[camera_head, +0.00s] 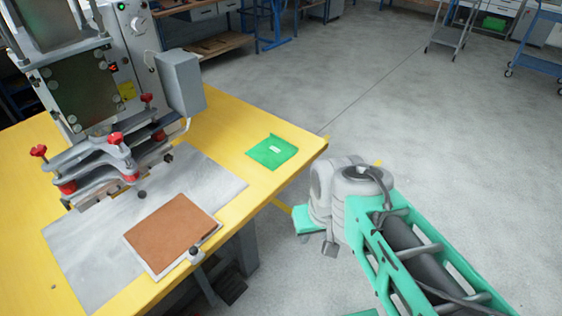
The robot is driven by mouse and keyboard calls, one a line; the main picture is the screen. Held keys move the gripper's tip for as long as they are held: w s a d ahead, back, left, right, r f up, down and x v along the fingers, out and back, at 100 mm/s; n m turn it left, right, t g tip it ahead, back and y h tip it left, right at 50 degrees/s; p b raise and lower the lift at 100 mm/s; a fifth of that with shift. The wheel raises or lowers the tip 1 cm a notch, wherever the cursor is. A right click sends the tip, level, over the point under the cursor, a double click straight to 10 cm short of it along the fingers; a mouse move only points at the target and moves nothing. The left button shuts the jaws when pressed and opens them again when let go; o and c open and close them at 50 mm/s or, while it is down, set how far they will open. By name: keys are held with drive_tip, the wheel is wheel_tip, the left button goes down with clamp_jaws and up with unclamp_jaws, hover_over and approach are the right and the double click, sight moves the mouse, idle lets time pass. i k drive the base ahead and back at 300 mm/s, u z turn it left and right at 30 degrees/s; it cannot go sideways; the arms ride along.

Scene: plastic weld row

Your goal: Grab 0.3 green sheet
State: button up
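The green sheet (265,154) lies flat on the yellow table near its right corner, with a small white label on top. My arm reaches in from the lower right, and its grey wrist end is beside the table corner, to the right of the sheet and apart from it. My gripper is mostly hidden by the wrist. Only a small grey part (330,247) shows below it, so I cannot tell if the fingers are open or shut. Nothing is seen touching the sheet.
A welding press (95,100) with red knobs and a grey box (181,82) stands on the yellow table (232,130). A brown pad (172,235) lies on a grey plate (85,262) at the front. The floor (400,100) beyond is clear, with blue carts farther back.

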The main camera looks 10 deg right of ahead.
sight(273, 152)
drive_tip(key=z, duration=0.6)
drive_tip(key=i, duration=0.75)
drive_tip(key=u, duration=1.85)
